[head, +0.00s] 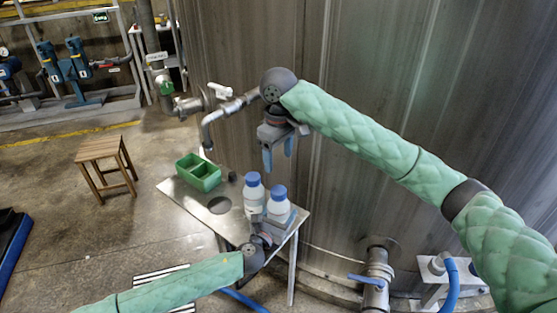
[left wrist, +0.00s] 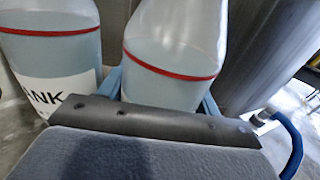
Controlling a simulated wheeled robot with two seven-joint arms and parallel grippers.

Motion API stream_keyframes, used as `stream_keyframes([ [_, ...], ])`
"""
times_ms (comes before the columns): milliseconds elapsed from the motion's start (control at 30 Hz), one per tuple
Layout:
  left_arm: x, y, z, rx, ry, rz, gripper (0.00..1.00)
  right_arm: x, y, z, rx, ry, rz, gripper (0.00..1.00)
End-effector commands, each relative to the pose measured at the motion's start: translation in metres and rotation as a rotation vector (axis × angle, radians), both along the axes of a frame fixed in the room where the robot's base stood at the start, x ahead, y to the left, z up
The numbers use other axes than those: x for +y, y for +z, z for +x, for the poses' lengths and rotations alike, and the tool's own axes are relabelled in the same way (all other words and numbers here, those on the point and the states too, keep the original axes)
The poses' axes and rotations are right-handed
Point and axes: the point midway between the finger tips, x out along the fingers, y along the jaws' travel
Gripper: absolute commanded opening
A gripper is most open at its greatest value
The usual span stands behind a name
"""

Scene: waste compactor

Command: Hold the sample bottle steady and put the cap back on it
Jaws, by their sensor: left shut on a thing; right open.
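Two white bottles with blue caps stand side by side on a metal side table (head: 188,201). The left one (head: 252,197) has a label ending in "ANK" in the left wrist view (left wrist: 48,60). My left gripper (head: 272,220) is shut around the right bottle (head: 279,209); this bottle is upright between its blue fingers in the left wrist view (left wrist: 170,65). A blue cap (head: 278,191) shows on top of the right bottle; whether it is screwed down cannot be told. My right gripper (head: 278,155) is open and empty, pointing down above and behind the bottles.
A green divided box (head: 198,173) stands on the table's far left, with a small dark item (head: 232,177) beside it. A pipe spout (head: 206,135) hangs above the table's back. A large metal tank (head: 350,60) rises behind. A wooden stool (head: 100,150) stands away left.

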Motion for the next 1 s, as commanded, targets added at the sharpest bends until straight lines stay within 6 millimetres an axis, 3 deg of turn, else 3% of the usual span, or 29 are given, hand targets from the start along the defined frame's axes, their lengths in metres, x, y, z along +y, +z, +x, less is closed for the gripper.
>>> stream_keyframes([
  [167, 0.000, 0.000, 0.000, 0.000, 0.000, 0.000, 0.00, 0.000, 0.000, 0.000, 0.000, 0.000, 0.000, 0.67],
  [200, 0.000, 0.000, 0.000, 0.000, 0.000, 0.000, 0.69, 0.000, 0.000, 0.000, 0.000, 0.000, 0.000, 0.67],
  [300, 0.000, 0.000, 0.000, 0.000, 0.000, 0.000, 0.89, 0.000, 0.000, 0.000, 0.000, 0.000, 0.000, 0.67],
  [667, 0.003, -0.001, -0.005, 0.000, 0.000, 0.000, 0.89, 0.000, -0.002, 0.000, 0.000, 0.000, 0.000, 0.67],
  [1000, 0.026, -0.002, -0.048, 0.002, -0.001, 0.000, 0.89, 0.000, -0.011, 0.000, 0.000, 0.000, 0.000, 0.67],
])
